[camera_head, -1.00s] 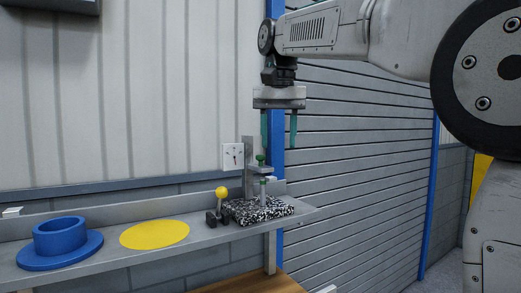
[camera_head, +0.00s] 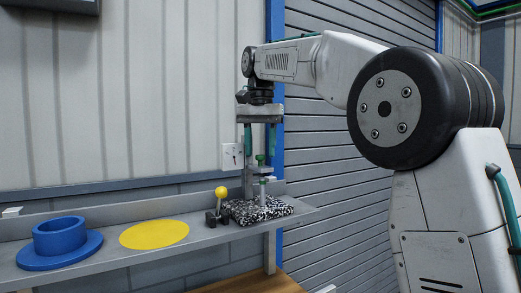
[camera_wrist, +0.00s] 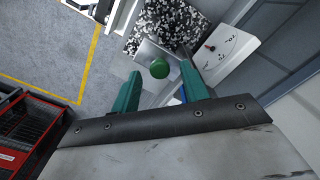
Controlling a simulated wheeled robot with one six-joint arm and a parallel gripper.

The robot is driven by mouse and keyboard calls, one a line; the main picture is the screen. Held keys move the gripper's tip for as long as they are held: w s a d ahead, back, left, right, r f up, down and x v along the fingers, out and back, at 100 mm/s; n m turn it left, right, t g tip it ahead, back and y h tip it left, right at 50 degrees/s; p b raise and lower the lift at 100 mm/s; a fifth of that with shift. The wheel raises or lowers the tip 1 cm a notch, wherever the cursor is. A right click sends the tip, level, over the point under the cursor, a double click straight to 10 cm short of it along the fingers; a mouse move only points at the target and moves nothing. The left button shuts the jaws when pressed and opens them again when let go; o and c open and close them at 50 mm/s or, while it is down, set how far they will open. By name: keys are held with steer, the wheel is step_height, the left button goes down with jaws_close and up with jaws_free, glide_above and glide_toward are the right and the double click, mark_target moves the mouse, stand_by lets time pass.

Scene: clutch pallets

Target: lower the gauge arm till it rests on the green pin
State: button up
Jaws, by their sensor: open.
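The gauge stands on a black-and-white speckled block (camera_head: 262,210) on the shelf, with an upright post behind. Its arm has a green knob (camera_head: 260,159) on top; the knob also shows in the wrist view (camera_wrist: 159,68). Below the arm a pale pin-like piece (camera_head: 263,190) rises from the block; I cannot tell whether arm and pin touch. My gripper (camera_head: 260,147) points down just above the knob. Its teal fingers are open, one on each side of the knob in the wrist view (camera_wrist: 162,88), with nothing between them gripped.
A white dial plate (camera_head: 231,156) with a needle is beside the post. A yellow-knobbed lever (camera_head: 222,193) stands left of the block. Farther left on the shelf (camera_head: 200,238) are a flat yellow disc (camera_head: 155,234) and a blue flanged ring (camera_head: 60,242). The wall is close behind.

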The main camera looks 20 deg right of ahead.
steer(key=shift+f, duration=0.5)
jaws_close()
steer(key=shift+f, duration=0.9)
jaws_free()
steer(key=shift+r, duration=0.15)
step_height(320, 180, up, 8)
steer(key=shift+f, duration=0.25)
